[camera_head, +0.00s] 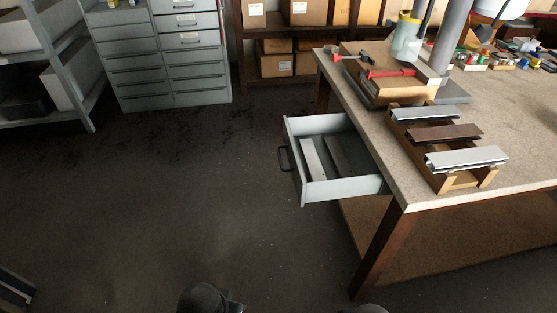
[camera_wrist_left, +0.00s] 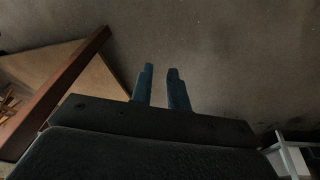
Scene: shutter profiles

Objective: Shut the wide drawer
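The wide drawer (camera_head: 336,190) is pulled out to the left from under the stone-topped workbench (camera_head: 418,204). It is light grey, with a dark handle (camera_head: 285,159) on its left-facing front, and pale and dark long pieces lie inside. My left gripper (camera_wrist_left: 160,74) shows in the left wrist view with two blue fingers apart and nothing between them, above bare floor. A pale grey piece, perhaps the drawer, shows at the bottom right of that view (camera_wrist_left: 291,158). In the head view neither gripper can be made out; only dark parts of mine show at the bottom edge.
A wooden rack with several shutter profiles (camera_head: 450,133) stands on the bench near its left edge. A bench leg (camera_head: 376,256) stands below the front corner. A grey drawer cabinet (camera_head: 165,60) and shelves (camera_head: 48,65) are at the back. The floor left of the drawer is clear.

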